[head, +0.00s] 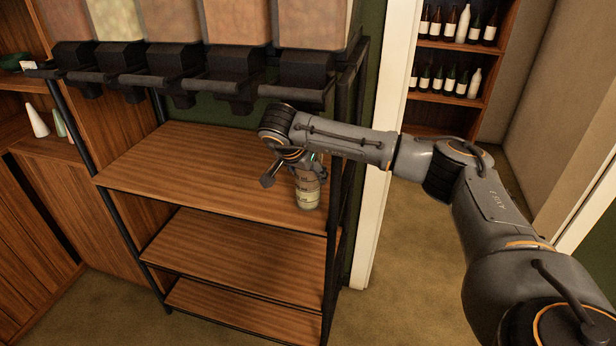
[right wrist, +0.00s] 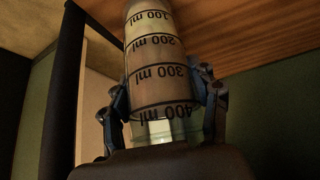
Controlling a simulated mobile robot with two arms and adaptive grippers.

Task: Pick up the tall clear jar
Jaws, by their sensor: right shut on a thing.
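The tall clear jar (head: 307,190) stands at the right end of the wooden rack's top shelf, under the dispensers in the head view. In the right wrist view the jar (right wrist: 160,72) shows black ml marks and appears upside down. My right gripper (head: 308,168) is around the jar's upper part, with a finger on either side. The gripper (right wrist: 163,105) is shut on the jar in the right wrist view. The wrist and fingers partly hide the jar's top in the head view. I cannot tell whether its base touches the shelf. My left gripper is not in view.
A row of black dispensers (head: 232,72) with filled bins hangs just above the wrist. A black rack post (head: 340,170) stands close to the right of the jar. The shelf (head: 185,165) to the left is clear. Bottles stand on shelves (head: 450,46) at the back right.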

